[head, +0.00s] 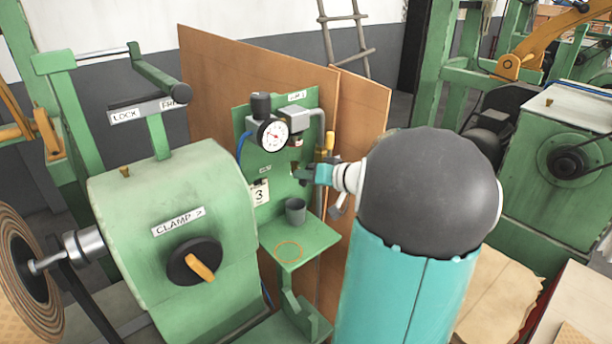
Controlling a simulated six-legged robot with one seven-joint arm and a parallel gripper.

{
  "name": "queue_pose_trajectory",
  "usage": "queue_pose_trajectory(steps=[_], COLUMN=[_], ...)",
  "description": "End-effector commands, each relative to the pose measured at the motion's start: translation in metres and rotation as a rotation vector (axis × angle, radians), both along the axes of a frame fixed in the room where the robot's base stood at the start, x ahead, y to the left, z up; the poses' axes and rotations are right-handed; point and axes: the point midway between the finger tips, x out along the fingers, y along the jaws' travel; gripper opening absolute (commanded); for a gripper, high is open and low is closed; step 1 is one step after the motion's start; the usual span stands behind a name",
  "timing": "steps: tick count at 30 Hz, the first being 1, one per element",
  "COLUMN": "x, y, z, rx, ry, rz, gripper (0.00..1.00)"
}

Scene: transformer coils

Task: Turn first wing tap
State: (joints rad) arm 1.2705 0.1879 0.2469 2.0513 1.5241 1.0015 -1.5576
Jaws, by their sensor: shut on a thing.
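A green upright panel (243,116) carries a round white gauge (272,135), a grey box with a bent pipe (293,117), and small labels. My gripper (303,174) reaches in from the right, at the panel's right side below the gauge. Its dark jaws are closed on a small part there, which appears to be the first wing tap. The jaws and my wrist hide most of that tap, so its wing angle cannot be told.
A green machine (130,215) with a "CLAMP" label and a black knob (194,262) with an orange grip stands left of the panel. Brown boards (225,65) stand behind it. A yellow-topped fitting (331,142) is close above my wrist. My arm covers the right foreground.

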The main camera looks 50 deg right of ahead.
Motion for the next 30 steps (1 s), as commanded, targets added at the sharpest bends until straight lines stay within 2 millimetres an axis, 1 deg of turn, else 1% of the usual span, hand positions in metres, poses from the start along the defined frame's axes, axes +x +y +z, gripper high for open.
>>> queue_pose_trajectory(steps=[6, 8, 17, 18, 21, 30], x=[0.0004, 0.0001, -0.0004, -0.0004, -0.0004, -0.0014], y=[0.0002, 0.0000, -0.0003, -0.0003, -0.0003, -0.0006], z=[-0.0009, -0.0007, -0.0002, -0.0002, -0.0002, 0.0001], rx=[0.179, 0.212, 0.232, 0.232, 0.231, 0.230], ry=[-0.020, -0.024, -0.026, -0.026, -0.026, -0.026], rz=[0.002, 0.002, 0.001, 0.001, 0.000, 0.000], gripper=[0.00, 0.00, 0.00, 0.16, 0.34, 0.34])
